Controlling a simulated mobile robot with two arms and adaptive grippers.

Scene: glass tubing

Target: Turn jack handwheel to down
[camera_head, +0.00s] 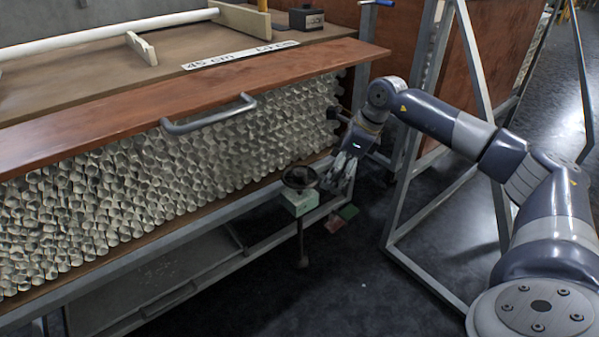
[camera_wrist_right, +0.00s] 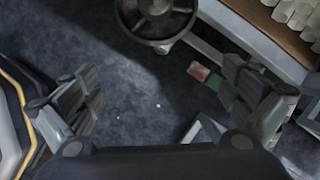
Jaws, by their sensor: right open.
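The jack handwheel (camera_head: 300,178) is a dark round wheel on a pale green box at the front of the bench frame. It also shows at the top of the right wrist view (camera_wrist_right: 157,20), with its spokes visible. My right gripper (camera_head: 340,178) is just right of the handwheel in the head view, apart from it as far as I can tell. In the right wrist view my right gripper (camera_wrist_right: 165,95) has its fingers spread wide with only floor between them, and the wheel lies beyond the fingertips. My left gripper is not in view.
A wooden bench (camera_head: 90,130) with a grey handle (camera_head: 210,114) holds stacked glass tubes (camera_head: 130,190). A red and a green patch (camera_head: 348,211) lie below the handwheel. A metal frame (camera_head: 430,200) stands to the right. Dark floor (camera_head: 360,285) is clear in front.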

